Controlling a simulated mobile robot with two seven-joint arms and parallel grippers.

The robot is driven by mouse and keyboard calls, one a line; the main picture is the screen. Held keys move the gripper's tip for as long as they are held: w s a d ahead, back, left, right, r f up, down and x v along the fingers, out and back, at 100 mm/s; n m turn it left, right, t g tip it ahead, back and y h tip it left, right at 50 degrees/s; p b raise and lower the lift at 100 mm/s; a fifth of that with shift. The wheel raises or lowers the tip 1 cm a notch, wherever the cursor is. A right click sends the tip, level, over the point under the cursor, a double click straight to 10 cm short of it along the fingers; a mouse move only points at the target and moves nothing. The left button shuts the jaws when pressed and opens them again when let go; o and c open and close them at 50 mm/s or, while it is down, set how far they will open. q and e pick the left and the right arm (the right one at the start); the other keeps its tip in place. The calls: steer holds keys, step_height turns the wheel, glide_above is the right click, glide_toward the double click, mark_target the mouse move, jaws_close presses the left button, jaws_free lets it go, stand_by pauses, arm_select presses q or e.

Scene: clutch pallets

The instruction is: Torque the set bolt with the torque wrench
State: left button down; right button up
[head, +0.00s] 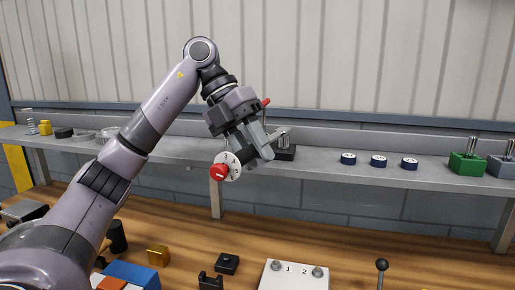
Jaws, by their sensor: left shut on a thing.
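My left gripper (254,147) is raised in front of the back shelf, its fingers pointing down. It is shut on a dark-handled tool with a white dial (230,167) and a red end cap, which looks like the torque wrench. The tool lies across the fingers, and its right end overlaps a black block on the shelf, so contact there cannot be told. A pale plate (297,281) marked 1 and 2 lies at the front of the wooden bench. It carries a bolt (276,265) by 1 and another bolt (318,271) by 2. My right gripper is not in view.
The black block (286,154) stands on the grey shelf (325,170). Several blue discs (378,161), a green block with pins (466,163) and a grey block are to its right. Black blocks (227,263), a gold block (158,256) and a knobbed lever (381,266) occupy the bench.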

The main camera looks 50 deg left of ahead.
arm_select(q)
steer(key=shift+s+a+r, duration=0.1)
steer(key=shift+a+r, duration=0.15)
steer(key=shift+a, duration=0.1)
steer(key=shift+s+a+f+m+g+p, duration=0.1)
steer(key=shift+s+a+m+g+p, duration=0.05)
steer(key=shift+a+m+g+p, duration=0.35)
steer(key=shift+a, duration=0.15)
steer(key=shift+s+a+m+g, duration=0.15)
steer(key=shift+a+m+g, duration=0.25)
steer(key=shift+a+m, duration=0.55)
steer(key=shift+a, duration=0.2)
